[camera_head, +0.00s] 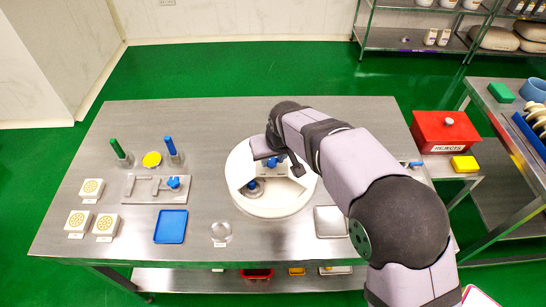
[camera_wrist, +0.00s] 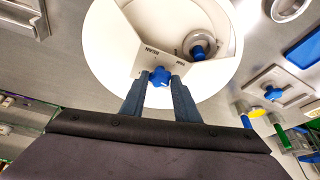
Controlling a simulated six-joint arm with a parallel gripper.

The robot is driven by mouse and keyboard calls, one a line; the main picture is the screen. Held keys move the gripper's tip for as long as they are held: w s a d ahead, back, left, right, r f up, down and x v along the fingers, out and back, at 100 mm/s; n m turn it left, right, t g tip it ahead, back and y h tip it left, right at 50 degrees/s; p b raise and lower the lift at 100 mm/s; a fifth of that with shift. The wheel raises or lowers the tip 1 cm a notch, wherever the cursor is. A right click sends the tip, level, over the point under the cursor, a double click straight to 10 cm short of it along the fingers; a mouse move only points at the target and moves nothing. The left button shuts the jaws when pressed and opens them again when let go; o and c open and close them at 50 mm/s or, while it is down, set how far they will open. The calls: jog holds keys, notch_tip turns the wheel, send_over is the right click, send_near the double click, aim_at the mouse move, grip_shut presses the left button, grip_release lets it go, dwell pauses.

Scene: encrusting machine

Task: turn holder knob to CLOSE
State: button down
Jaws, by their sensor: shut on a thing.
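The blue holder knob (camera_wrist: 160,76) is a small lobed knob on a white panel of the round white machine (camera_head: 283,203). In the wrist view, lettering shows on the panel on both sides of the knob, partly hidden by the fingers. My gripper (camera_wrist: 160,84) is shut on the knob, one dark finger on each side. In the head view my gripper (camera_head: 272,162) reaches over the back of the machine and the knob shows only in part beneath it. A second blue knob (camera_wrist: 198,52) sits inside the machine's opening.
A grey plate with a blue knob (camera_head: 173,183), a blue tray (camera_head: 171,226) and white boxes (camera_head: 92,188) are on the left of the steel table (camera_head: 130,255). A red rejects box (camera_head: 440,130) stands at right. My arm covers the table's right part.

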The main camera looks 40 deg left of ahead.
jog(key=shift+m, duration=0.4)
jog(key=shift+s+a+m+t+h, duration=0.15)
jog(key=shift+m+t, duration=0.15)
jog(key=shift+m, duration=0.4)
jog(key=shift+m+t+h, duration=0.15)
jog(key=shift+m+t, duration=0.15)
jog(key=shift+m, duration=0.4)
jog(key=shift+s+a+m+t+h+b, duration=0.1)
jog(key=shift+m+t+h+b, duration=0.3)
jog(key=shift+m, duration=1.2)
jog(key=c, duration=1.4)
grip_release()
jog(key=shift+o, duration=0.2)
jog(key=shift+r, duration=0.1)
jog(key=b+v, duration=0.1)
jog(key=v, duration=0.6)
jog(key=shift+r+b, duration=0.15)
jog(key=shift+b, duration=0.25)
